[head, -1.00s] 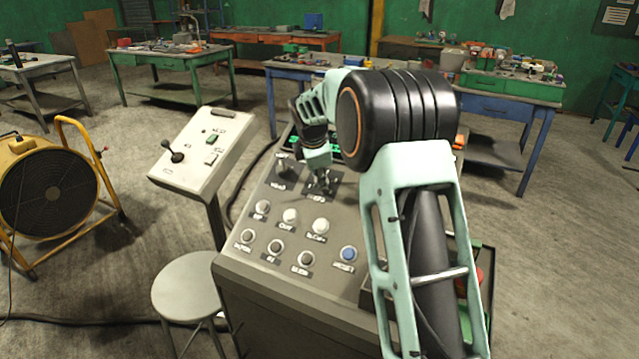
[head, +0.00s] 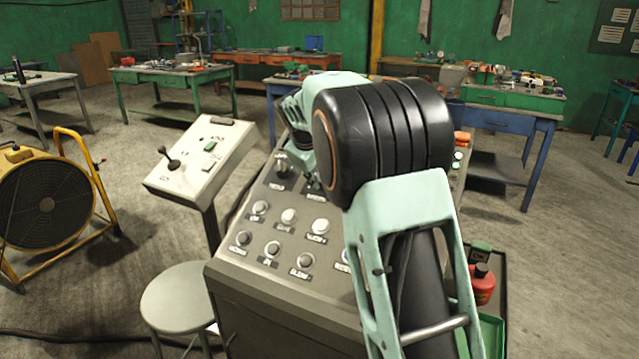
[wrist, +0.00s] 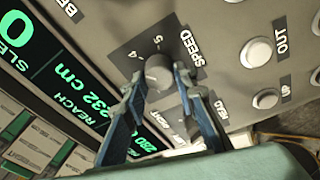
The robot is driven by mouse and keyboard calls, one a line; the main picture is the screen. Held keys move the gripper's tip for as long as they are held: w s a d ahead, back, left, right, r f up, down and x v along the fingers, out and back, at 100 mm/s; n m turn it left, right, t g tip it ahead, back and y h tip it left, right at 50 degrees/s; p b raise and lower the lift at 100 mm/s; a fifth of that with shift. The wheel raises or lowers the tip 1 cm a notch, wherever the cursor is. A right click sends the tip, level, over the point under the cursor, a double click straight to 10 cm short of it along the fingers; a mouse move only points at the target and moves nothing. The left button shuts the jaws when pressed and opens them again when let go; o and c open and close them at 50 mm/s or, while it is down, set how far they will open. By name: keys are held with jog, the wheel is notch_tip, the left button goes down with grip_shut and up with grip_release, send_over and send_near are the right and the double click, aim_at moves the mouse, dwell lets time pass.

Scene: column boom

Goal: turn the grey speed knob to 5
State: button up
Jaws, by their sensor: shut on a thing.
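The grey speed knob (wrist: 158,71) stands on its dark plate beside the word SPEED in the wrist view. The numbers 4 and 5 are printed by its far side. I cannot clearly read where its pointer stands. My gripper (wrist: 157,80) has its two blue fingers on either side of the knob, closed on it. In the head view the knob is hidden, and my gripper is mostly covered by my own arm over the upper part of the sloped console (head: 285,305).
Several white buttons (head: 288,216) sit in rows on the console. Lit green displays (wrist: 75,80) lie beside the speed plate. A lever pedestal (head: 205,155), a round stool (head: 180,297) and a yellow fan (head: 45,200) stand at left. A red bottle (head: 482,285) is at right.

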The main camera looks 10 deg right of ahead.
jog(key=m+h+b, duration=0.1)
jog(key=m+b, duration=0.2)
jog(key=m, duration=0.3)
jog(key=shift+f+m, duration=0.1)
jog(key=shift+m, duration=0.3)
jog(key=m+h+b, duration=0.1)
jog(key=m, duration=0.5)
jog(key=shift+a+b, duration=0.1)
jog(key=shift+b, duration=0.25)
jog(key=shift+m, duration=0.3)
jog(key=o, duration=1.1)
jog(key=shift+r, duration=0.2)
jog(key=v, duration=1.1)
jog(key=shift+a+r, duration=0.25)
jog(key=shift+r, duration=0.15)
